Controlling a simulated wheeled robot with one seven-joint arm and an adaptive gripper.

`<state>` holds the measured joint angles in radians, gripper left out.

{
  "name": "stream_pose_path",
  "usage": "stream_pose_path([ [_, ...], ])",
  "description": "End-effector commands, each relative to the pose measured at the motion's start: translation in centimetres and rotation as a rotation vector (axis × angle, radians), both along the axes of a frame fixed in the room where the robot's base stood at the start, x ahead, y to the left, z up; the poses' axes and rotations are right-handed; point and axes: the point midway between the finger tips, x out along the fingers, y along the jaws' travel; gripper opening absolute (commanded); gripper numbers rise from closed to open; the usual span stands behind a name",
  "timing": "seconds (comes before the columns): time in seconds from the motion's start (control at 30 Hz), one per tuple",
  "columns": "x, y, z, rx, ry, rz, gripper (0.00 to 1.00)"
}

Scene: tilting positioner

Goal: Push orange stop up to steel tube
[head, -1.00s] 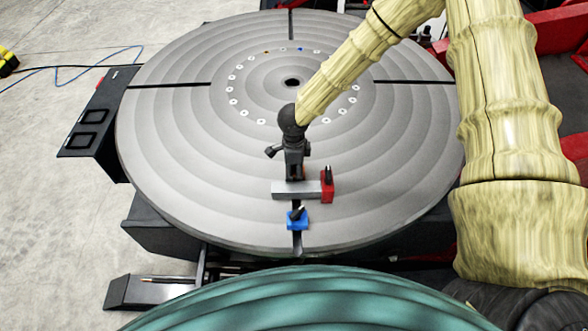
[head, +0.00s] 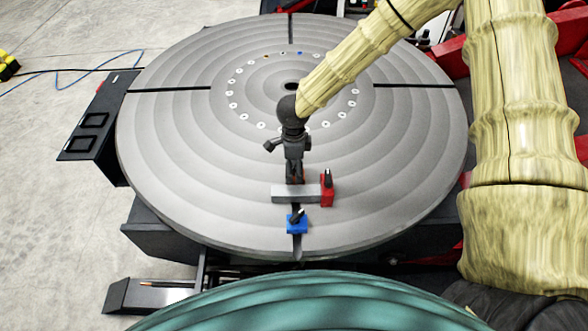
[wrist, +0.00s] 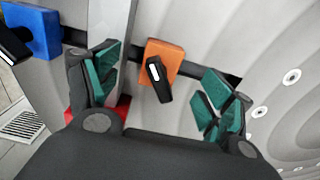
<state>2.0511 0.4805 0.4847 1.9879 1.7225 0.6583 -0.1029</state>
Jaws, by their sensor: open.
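The orange stop (wrist: 162,62), a block with a black lever, sits in the slot of the round plate in the wrist view. A narrow gap shows between it and the grey steel tube (wrist: 112,25) to its left. My gripper (wrist: 160,88) is open, with its teal-padded fingers on either side of the orange stop; the left finger overlaps the tube in the picture. In the head view my gripper (head: 295,180) is low over the plate just behind the steel tube (head: 295,194) and mostly hides the orange stop.
A red stop (head: 327,188) stands at the tube's right end. A blue stop (head: 296,224) sits in the slot on the tube's near side, also seen in the wrist view (wrist: 38,32). The rest of the round plate (head: 190,150) is clear.

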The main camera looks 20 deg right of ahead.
Motion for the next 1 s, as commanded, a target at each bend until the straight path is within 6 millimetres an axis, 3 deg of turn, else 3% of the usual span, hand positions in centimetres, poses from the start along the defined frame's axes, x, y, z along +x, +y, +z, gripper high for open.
stream_pose_path([
  [0.4, 0.0, 0.0, 2.4, 0.001, -0.001, -0.002, 0.81],
  [1.0, 0.0, 0.0, 2.7, 0.000, -0.001, -0.001, 0.81],
])
